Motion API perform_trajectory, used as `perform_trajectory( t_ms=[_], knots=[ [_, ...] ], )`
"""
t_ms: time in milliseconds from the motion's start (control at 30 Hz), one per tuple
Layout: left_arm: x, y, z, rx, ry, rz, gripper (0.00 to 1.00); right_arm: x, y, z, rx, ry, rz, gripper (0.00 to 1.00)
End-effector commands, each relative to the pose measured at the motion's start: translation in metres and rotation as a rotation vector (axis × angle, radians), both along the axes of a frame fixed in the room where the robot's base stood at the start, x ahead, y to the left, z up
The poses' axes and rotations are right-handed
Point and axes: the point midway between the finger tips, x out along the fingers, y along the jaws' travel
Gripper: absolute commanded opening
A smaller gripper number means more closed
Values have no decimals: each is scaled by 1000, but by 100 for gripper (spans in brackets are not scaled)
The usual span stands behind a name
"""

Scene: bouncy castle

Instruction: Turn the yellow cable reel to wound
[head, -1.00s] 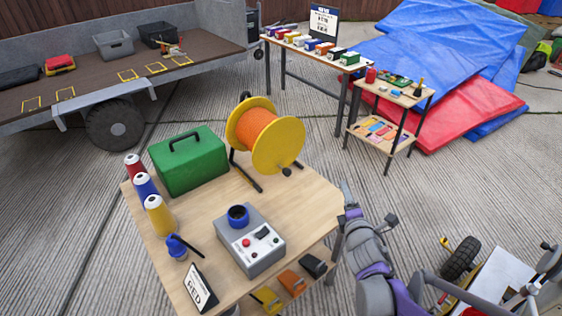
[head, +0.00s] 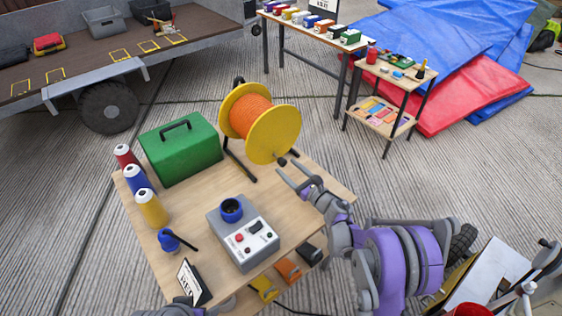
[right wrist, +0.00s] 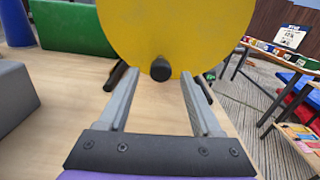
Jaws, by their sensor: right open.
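The yellow cable reel (head: 277,139) stands on a black frame at the back right of the wooden table (head: 190,218), with orange cable (head: 250,117) around its drum. A small dark knob (head: 281,161) sticks out low on its near yellow disc. My right gripper (head: 290,175) is open just in front of this knob. In the right wrist view the knob (right wrist: 160,69) shows beyond and between the two fingers (right wrist: 152,92), apart from both. The yellow disc (right wrist: 170,30) fills the top of that view.
A green case (head: 180,152) stands left of the reel. A grey control box (head: 242,234) with a blue ring sits nearer. Several spools, including a yellow one (head: 152,208), line the left edge. A small sign (head: 190,282) stands at the front.

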Motion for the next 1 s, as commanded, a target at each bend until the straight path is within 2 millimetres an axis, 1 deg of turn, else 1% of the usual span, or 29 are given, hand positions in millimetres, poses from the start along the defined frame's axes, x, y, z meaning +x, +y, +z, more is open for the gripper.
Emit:
perform_trajectory(
  t_ms=[33,100,300,633,667,700,867,1000],
  knots=[
    [0,0,-2,0,1,0,83,8,6,-1,1,1,1,66],
    [0,0,-3,0,1,0,83,17,13,-1,1,1,1,66],
    [1,0,-5,0,2,0,83,34,25,0,1,1,-1,66],
    [1,0,-5,0,2,0,83,38,27,0,1,1,-1,66],
    [1,0,-5,0,2,0,83,38,27,0,1,1,-1,64],
    [1,0,-5,0,2,0,83,38,27,0,1,1,-1,57],
    [1,0,-5,0,2,0,83,37,27,0,1,1,-1,28],
    [1,0,-5,0,2,0,83,37,27,0,1,1,-1,3]
  ],
)
